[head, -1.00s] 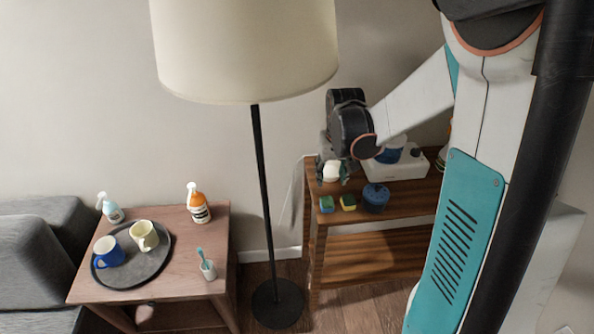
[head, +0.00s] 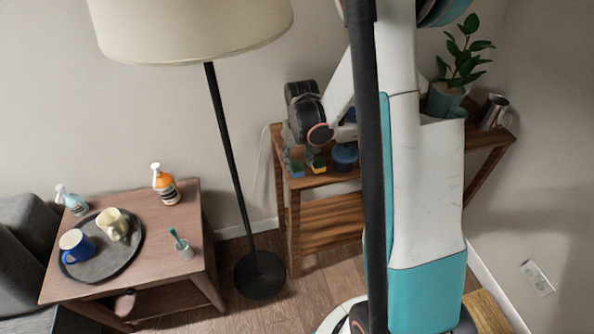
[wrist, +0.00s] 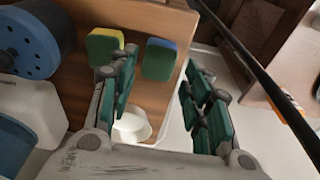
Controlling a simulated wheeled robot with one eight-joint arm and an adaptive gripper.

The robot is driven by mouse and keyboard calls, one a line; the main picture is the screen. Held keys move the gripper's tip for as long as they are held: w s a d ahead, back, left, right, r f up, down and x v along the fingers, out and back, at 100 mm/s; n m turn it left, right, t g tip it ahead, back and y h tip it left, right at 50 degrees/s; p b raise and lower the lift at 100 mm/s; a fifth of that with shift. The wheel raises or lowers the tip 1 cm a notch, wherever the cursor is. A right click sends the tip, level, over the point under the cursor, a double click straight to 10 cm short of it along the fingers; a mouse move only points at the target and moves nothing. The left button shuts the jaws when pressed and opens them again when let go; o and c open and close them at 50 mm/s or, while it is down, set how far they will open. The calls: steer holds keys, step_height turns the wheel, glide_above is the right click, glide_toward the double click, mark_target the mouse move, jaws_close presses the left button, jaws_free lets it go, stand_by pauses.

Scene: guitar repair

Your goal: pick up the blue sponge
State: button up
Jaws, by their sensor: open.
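The blue sponge (wrist: 160,58), with a blue layer and a green layer, lies on the wooden shelf top near its edge. In the head view it (head: 297,170) is at the shelf's left front corner, just below my gripper (head: 292,156). In the wrist view my gripper (wrist: 163,70) is open and empty, and the sponge shows beyond and between the two padded fingers. I cannot tell the exact height gap. A yellow and green sponge (wrist: 103,46) lies beside it, partly hidden by a finger.
A blue round container (head: 344,157) stands right of the sponges. A white round item (wrist: 132,127) is low between the fingers in the wrist view. The floor lamp (head: 230,150) stands left of the shelf (head: 330,180). A side table (head: 190,215) holds a tray, mugs and bottles.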

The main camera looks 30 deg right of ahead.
mark_target(297, 166)
steer(key=f, duration=0.1)
steer(key=f+b, duration=0.1)
steer(key=f, duration=0.1)
steer(key=w+f+b, duration=0.1)
steer(key=shift+d+f, duration=0.25)
steer(key=shift+f, duration=0.05)
steer(key=shift+c, duration=0.6)
steer(key=shift+c, duration=1.4)
steer(key=shift+r, duration=0.15)
step_height(297, 166, up, 10)
steer(key=p, duration=0.4)
steer(key=shift+o, duration=0.4)
steer(key=c, duration=0.4)
